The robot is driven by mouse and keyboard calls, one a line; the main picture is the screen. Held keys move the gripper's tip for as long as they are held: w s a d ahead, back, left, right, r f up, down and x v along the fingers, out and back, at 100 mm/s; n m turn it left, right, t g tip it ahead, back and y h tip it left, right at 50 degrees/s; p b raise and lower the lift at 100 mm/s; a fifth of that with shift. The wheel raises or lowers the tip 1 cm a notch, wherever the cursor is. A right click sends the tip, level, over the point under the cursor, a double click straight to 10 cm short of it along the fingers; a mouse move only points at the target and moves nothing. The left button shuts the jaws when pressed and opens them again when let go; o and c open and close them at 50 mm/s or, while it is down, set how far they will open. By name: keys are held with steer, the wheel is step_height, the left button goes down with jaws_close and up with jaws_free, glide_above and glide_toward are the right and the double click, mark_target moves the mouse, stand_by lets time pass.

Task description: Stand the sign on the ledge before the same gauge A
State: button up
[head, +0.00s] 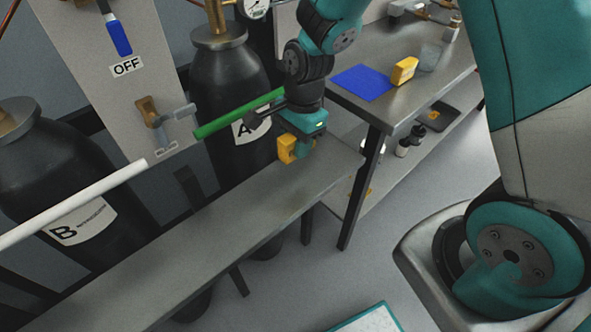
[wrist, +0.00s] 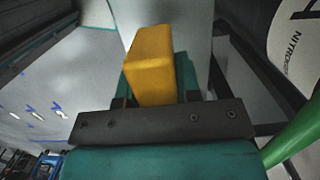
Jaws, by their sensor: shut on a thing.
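The yellow sign (head: 287,149) is held in my gripper (head: 299,147), which is shut on it. It looks like a small yellow block in the wrist view (wrist: 151,65), standing up from the jaws. In the head view it is over the right part of the grey ledge (head: 215,225), in front of the black cylinder A (head: 225,85). I cannot tell whether it touches the ledge. A round gauge (head: 257,8) shows above cylinder A, partly cut by the frame's top edge. My wrist and arm hide part of that area.
A green pipe (head: 238,113) runs close to my wrist and a white pipe (head: 75,203) lies further left. Cylinder B (head: 65,170) stands at left. On the right bench, another yellow block (head: 404,71) lies beside a blue mat (head: 362,82). The ledge's left stretch is clear.

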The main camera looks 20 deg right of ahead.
mark_target(295, 181)
step_height(295, 181, down, 9)
steer(key=shift+r, duration=0.1)
stand_by(0.3)
steer(key=o, duration=0.9)
steer(key=shift+o, duration=0.2)
steer(key=r, duration=0.3)
steer(key=d+r, duration=0.1)
steer(key=r, duration=0.7)
steer(key=shift+w+d+r, duration=0.1)
steer(key=shift+w+d, duration=0.15)
steer(key=shift+d, duration=0.05)
steer(key=shift+r, duration=0.4)
steer(key=s+a+r+n+y, duration=0.1)
steer(key=s+a+r+n, duration=0.2)
steer(key=s+r+n, duration=0.5)
steer(key=s+a+r+n+y, duration=0.1)
steer(key=s+a+r+n, duration=0.2)
steer(key=s+r+n, duration=0.4)
steer(key=s+n, duration=0.4)
steer(key=n, duration=0.2)
steer(key=shift+r+n+t, duration=0.3)
steer(key=shift+r, duration=0.05)
